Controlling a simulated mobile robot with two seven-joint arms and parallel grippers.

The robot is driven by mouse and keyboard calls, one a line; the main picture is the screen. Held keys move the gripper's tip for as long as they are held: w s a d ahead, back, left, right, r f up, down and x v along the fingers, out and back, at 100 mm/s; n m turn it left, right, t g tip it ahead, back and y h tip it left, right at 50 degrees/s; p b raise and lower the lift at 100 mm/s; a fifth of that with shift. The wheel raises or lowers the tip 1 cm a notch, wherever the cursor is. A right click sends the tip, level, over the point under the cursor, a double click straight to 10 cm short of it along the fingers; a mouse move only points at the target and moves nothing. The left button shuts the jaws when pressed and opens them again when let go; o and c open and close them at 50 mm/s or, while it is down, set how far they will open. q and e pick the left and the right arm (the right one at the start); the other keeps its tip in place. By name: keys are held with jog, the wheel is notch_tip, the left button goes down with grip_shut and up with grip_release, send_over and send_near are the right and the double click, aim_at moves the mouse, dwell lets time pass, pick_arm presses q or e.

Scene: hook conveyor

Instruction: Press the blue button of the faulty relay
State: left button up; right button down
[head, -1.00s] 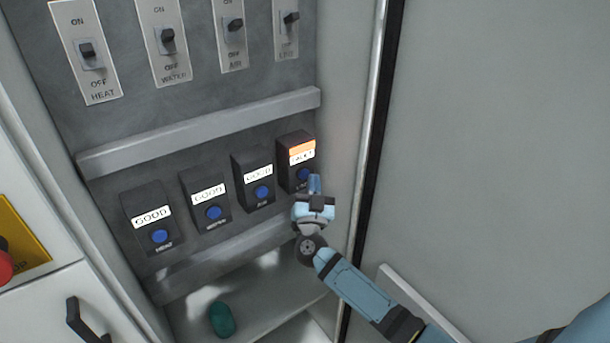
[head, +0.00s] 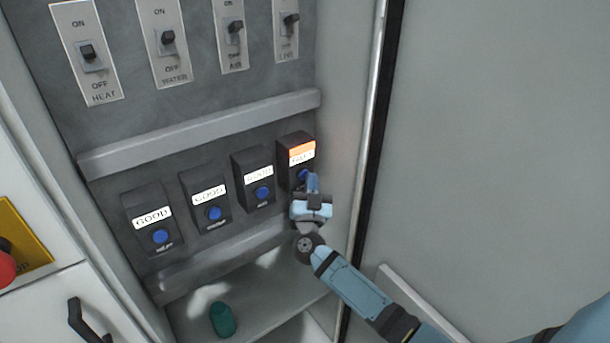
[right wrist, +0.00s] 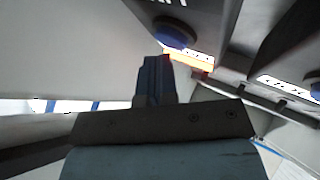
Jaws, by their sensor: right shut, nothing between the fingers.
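The faulty relay (head: 297,150) is the rightmost of the row of dark relay boxes and shows a lit orange and white label. Its blue button (head: 303,174) sits just below the label; it also shows in the right wrist view (right wrist: 172,33). My right gripper (head: 313,182) is shut and empty, its fingertips just in front of and slightly below that button. In the right wrist view the shut fingers (right wrist: 154,75) point toward the button's underside. I cannot tell whether they touch. My left gripper is not in view.
Other relays marked GOOD (head: 210,195) stand to the left, each with a blue button. Toggle switches (head: 168,40) line the panel above a grey rail (head: 200,132). The cabinet's door edge (head: 370,130) is close on the right. A green object (head: 222,320) lies on the shelf below.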

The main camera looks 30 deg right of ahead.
jog(key=shift+w, duration=0.4)
dwell(0.5)
jog(key=shift+s, duration=0.1)
jog(key=shift+s+p, duration=0.7)
jog(key=shift+s, duration=0.05)
jog(key=s+p, duration=0.2)
jog(key=s, duration=0.3)
jog(key=shift+d+p, duration=0.25)
jog(key=shift+p, duration=0.15)
